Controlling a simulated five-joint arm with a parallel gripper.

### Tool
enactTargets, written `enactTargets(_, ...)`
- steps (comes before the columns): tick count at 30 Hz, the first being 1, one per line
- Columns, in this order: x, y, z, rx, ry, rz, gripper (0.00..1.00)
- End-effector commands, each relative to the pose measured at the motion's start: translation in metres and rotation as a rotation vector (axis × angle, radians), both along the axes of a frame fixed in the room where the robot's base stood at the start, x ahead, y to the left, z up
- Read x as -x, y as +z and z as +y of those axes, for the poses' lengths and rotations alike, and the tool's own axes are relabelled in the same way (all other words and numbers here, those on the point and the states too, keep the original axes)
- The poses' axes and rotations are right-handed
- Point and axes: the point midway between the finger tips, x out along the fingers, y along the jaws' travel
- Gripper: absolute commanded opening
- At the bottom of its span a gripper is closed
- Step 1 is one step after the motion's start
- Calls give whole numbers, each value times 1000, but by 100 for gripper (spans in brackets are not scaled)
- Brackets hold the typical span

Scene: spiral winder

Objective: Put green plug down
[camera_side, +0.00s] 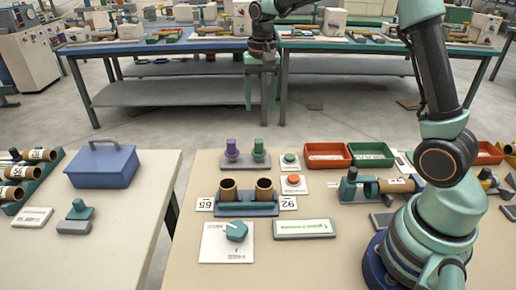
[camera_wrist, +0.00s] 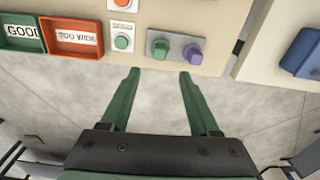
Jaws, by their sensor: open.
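The green plug (camera_side: 258,148) stands upright on a small grey plate at the back of the bench, beside the purple plug (camera_side: 232,148). In the wrist view the green plug (camera_wrist: 159,48) and purple plug (camera_wrist: 195,54) sit on the same plate (camera_wrist: 177,45), just beyond my fingertips. My gripper (camera_side: 263,106) hangs with fingers pointing down, beyond the bench's far edge in the side view. In the wrist view my gripper (camera_wrist: 161,72) has its green fingers wide apart, with only floor between them.
Two brown tubes (camera_side: 264,188) stand in a blue holder in front of the plugs. A green button (camera_side: 290,160), a red tray (camera_side: 327,156) and a green tray (camera_side: 371,155) are to their right. A blue box (camera_side: 102,166) sits on the left table.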

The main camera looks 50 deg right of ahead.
Motion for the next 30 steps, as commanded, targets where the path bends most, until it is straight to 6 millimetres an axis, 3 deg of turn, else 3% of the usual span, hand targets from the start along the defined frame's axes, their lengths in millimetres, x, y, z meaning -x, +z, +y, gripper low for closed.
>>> enactTargets(6, 43, 46, 17, 26, 182, -119, 62)
enactTargets(13, 96, 72, 33, 72, 386, -245, 62)
enactTargets(21, 154, 71, 46, 144, 605, -376, 62)
enactTargets(30, 178, 61, 51, 187, 710, -436, 62)
